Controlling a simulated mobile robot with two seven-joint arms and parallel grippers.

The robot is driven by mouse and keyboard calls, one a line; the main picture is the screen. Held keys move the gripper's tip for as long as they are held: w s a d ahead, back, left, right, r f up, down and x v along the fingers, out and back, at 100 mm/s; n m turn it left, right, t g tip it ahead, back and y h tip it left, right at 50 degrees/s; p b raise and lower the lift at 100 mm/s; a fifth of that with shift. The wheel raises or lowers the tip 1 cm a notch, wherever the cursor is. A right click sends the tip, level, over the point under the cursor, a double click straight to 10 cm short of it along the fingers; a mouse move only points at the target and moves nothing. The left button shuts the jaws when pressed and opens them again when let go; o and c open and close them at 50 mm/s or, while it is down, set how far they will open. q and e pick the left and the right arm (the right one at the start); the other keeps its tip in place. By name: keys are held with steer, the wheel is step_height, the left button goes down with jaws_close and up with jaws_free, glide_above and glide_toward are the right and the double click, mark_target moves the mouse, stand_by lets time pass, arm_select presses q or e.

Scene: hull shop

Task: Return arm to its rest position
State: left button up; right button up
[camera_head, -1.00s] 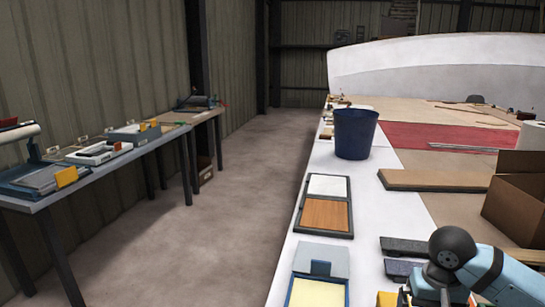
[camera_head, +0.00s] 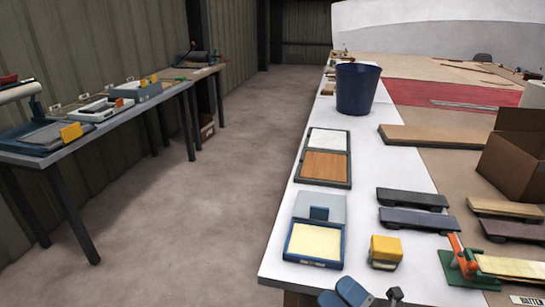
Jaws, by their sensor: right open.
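My right gripper (camera_head: 361,293) shows only in part at the bottom edge of the head view, in front of the near end of the white-topped table (camera_head: 405,268). It is open, and I see nothing between its jaws. The rest of my right arm is out of frame. A yellow block tool (camera_head: 386,251) and a blue tray with a cream pad (camera_head: 315,244) lie on the table just beyond it. My left gripper is not in view.
Dark sanding blocks (camera_head: 412,198), a green clamp-like tool (camera_head: 462,262), a sample board (camera_head: 325,165), a blue bucket (camera_head: 357,88) and a cardboard box (camera_head: 512,150) occupy the table. Left of it is clear floor (camera_head: 210,200), then a side bench (camera_head: 75,148) along the wall.

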steer(key=s+d+f+m+g+h, duration=0.25)
steer(key=s+f+m+h, duration=0.35)
steer(key=f+m, duration=0.55)
steer(key=s+d+f+m+g+h, duration=0.2)
steer(key=s+d+f+m+h, duration=0.45)
steer(key=m, duration=0.85)
arm_select(q)
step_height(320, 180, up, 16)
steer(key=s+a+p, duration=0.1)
steer(key=p, duration=2.2)
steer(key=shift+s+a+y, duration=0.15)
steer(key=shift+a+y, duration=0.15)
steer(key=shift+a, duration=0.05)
arm_select(e)
step_height(320, 180, up, 14)
steer(key=a, duration=0.1)
steer(key=shift+w+a, duration=0.15)
steer(key=shift+w, duration=0.2)
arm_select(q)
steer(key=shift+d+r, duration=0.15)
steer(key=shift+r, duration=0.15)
arm_select(e)
steer(key=shift+h, duration=0.25)
